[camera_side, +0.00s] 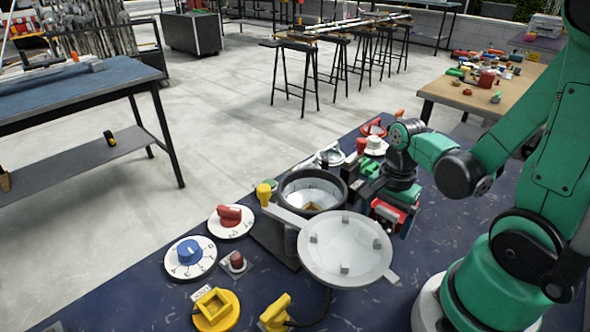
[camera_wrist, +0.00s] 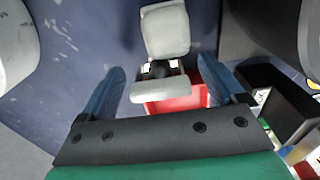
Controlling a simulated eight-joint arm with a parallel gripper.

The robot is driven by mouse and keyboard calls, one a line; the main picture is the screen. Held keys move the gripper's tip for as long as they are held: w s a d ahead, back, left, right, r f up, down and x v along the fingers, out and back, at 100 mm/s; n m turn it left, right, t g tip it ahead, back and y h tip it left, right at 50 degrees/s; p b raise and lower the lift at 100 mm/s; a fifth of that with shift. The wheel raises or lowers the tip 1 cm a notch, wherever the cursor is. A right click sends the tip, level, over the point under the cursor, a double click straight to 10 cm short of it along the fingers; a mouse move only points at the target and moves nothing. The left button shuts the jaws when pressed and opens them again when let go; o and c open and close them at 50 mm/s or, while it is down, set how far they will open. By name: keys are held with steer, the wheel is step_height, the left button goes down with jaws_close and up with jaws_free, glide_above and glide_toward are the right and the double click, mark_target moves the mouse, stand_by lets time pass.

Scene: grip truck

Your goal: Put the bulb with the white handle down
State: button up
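In the wrist view, a pale grey-white handle (camera_wrist: 167,32) with two blocky parts joined by a dark hinge stands at a red base (camera_wrist: 180,98). No clear bulb shape shows. My gripper (camera_wrist: 160,74) has its two blue fingers spread apart, one on each side of the dark hinge and red base. Gaps show on both sides, so it appears not to touch them. In the side view, my gripper (camera_side: 388,196) is low over the blue table, by a red box (camera_side: 392,213). The arm hides most of the handle there.
Left of my gripper are a dark-rimmed round container (camera_side: 312,175) and its open white lid (camera_side: 345,250). Nearby are a blue dial (camera_side: 190,253), a red-handled dial (camera_side: 230,220), a yellow square ring (camera_side: 215,308) and a yellow handle (camera_side: 275,312). A black box (camera_wrist: 280,105) is close right of the fingers.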

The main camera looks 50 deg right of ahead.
mark_target(383, 210)
steer(key=shift+r, duration=0.2)
step_height(383, 210, up, 12)
steer(key=w+a+n+t, duration=0.1)
steer(key=n, duration=0.1)
steer(key=w+a+n+t, duration=0.1)
steer(key=n, duration=0.2)
steer(key=w+a+f+n+t, duration=0.1)
steer(key=n, duration=0.1)
steer(key=shift+w+n+h, duration=0.3)
steer(key=shift+w, duration=0.05)
steer(key=w+a+n+t, duration=0.1)
steer(key=n, duration=0.2)
steer(key=w+a+n+t, duration=0.1)
steer(key=a+n, duration=0.1)
steer(key=n, duration=0.1)
steer(key=w+a+n+t, duration=0.1)
steer(key=n, duration=0.1)
steer(key=shift+w+a+r+n+t, duration=0.1)
steer(key=shift+w+a+n+t, duration=0.05)
steer(key=shift+w+n+t, duration=0.2)
steer(key=shift+c, duration=0.5)
steer(key=shift+w+a+r+n+t, duration=0.15)
steer(key=shift+a+n+t, duration=0.2)
steer(key=shift+n, duration=0.5)
steer(key=c, duration=0.5)
